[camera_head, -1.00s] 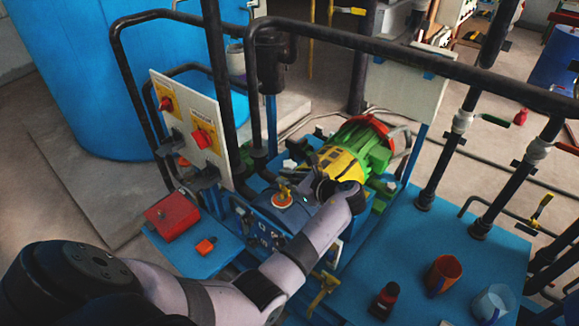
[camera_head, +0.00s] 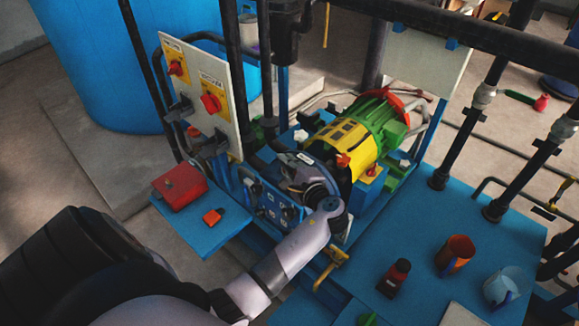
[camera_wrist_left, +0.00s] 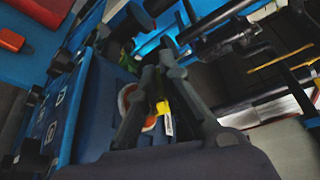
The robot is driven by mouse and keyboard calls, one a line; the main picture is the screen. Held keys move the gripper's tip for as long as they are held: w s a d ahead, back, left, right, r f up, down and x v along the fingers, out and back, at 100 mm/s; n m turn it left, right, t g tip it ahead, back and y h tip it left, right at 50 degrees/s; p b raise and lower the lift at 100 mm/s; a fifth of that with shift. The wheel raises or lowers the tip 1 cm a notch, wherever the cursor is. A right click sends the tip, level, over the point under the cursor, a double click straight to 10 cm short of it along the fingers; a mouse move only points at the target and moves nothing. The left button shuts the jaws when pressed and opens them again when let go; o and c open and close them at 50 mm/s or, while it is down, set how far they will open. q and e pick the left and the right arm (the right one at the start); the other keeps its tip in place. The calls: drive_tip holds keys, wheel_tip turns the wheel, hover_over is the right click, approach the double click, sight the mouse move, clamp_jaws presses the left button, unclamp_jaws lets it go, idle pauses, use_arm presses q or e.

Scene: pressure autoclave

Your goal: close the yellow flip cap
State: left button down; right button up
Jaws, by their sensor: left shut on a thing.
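My left gripper (camera_head: 293,170) is at the blue machine just left of the yellow and green motor (camera_head: 355,140). In the left wrist view its two dark fingers (camera_wrist_left: 165,72) are close together, with the yellow flip cap (camera_wrist_left: 163,108) between them. A round orange and white rim (camera_wrist_left: 128,98) shows beside the left finger. The cap is hidden behind my gripper in the head view, and how far it is tilted cannot be told. My right gripper is in neither view.
Left of the machine stands a white panel with red switches (camera_head: 210,102). A blue shelf holds a red box (camera_head: 181,186) and a small orange object (camera_head: 213,216). Black pipes (camera_head: 265,60) surround the machine.

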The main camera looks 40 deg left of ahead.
use_arm(q)
drive_tip(key=f+n+b, duration=0.1)
drive_tip(key=b, duration=0.3)
drive_tip(key=f+n+t+y+b, duration=0.1)
drive_tip(key=n+b, duration=0.1)
drive_tip(key=b, duration=0.1)
drive_tip(key=shift+s+f+n+b, duration=0.3)
drive_tip(key=shift+s+b, duration=0.05)
drive_tip(key=shift+s, duration=0.05)
drive_tip(key=shift+n+b, duration=0.5)
drive_tip(key=shift+b, duration=0.35)
drive_tip(key=c, duration=1.8)
unclamp_jaws()
drive_tip(key=shift+r, duration=0.1)
drive_tip(key=shift+o, duration=0.2)
